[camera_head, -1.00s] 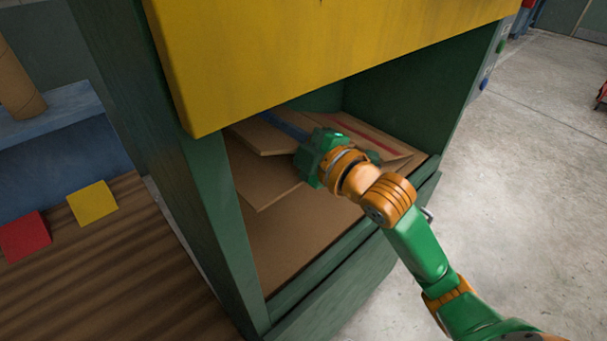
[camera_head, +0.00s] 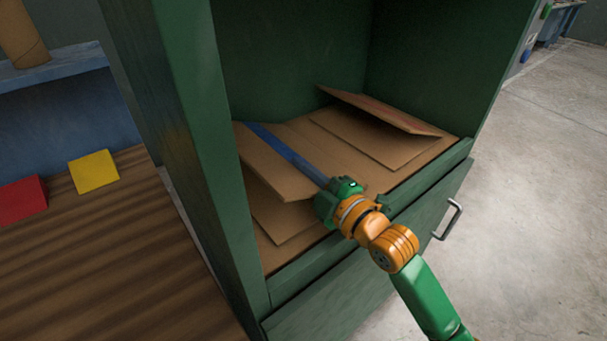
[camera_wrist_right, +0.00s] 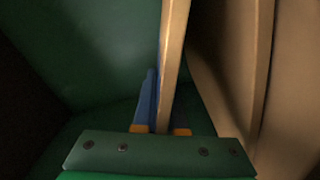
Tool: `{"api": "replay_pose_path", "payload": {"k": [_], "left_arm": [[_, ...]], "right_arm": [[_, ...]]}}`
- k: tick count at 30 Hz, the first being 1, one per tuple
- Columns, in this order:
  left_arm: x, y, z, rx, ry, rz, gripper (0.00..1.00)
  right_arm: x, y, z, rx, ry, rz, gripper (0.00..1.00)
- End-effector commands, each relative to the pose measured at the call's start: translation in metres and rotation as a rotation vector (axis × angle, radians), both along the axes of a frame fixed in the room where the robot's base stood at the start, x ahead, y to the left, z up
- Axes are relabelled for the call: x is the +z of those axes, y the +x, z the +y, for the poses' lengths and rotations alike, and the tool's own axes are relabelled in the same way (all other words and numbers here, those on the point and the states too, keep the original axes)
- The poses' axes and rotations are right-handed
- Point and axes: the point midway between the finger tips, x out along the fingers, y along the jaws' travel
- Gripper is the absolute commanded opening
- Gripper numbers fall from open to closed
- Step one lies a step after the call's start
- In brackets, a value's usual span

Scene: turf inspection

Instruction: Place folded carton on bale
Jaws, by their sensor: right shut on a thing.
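A brown folded carton (camera_head: 265,165) with a blue stripe lies inside the green cabinet, slightly raised over other brown board. My right gripper (camera_head: 330,192) is shut on its front right edge, just inside the front sill. In the right wrist view the carton (camera_wrist_right: 172,60) shows edge-on between the fingers (camera_wrist_right: 160,128). Flat brown board layers (camera_head: 285,222), perhaps the bale, cover the cabinet floor under it. A second carton (camera_head: 380,108) with a faint reddish stripe tilts up at the right. My left gripper is not in view.
The green cabinet's left post (camera_head: 195,150) and front sill (camera_head: 300,280) bound the opening. A metal handle (camera_head: 452,218) sticks out at the right. A red block (camera_head: 20,200) and a yellow block (camera_head: 94,172) lie on the ridged surface at left.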

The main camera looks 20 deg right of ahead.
Motion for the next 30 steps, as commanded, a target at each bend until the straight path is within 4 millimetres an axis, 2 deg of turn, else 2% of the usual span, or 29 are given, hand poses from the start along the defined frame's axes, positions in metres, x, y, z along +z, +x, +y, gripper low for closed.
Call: {"api": "replay_pose_path", "payload": {"k": [8,12,23,26,30], "left_arm": [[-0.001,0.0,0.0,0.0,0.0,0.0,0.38],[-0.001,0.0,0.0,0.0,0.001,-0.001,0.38],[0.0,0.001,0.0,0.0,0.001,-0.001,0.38],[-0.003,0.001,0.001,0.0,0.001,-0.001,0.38],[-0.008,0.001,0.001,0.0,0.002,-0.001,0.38]], "right_arm": [[-0.002,0.0,0.0,0.0,0.0,-0.002,0.0],[-0.002,0.0,0.0,0.0,0.0,0.0,0.38],[-0.001,-0.002,-0.001,0.0,0.0,-0.001,0.38],[-0.003,-0.016,-0.007,-0.002,-0.001,0.0,0.38],[-0.004,-0.046,-0.017,-0.001,-0.002,0.002,0.38]]}}
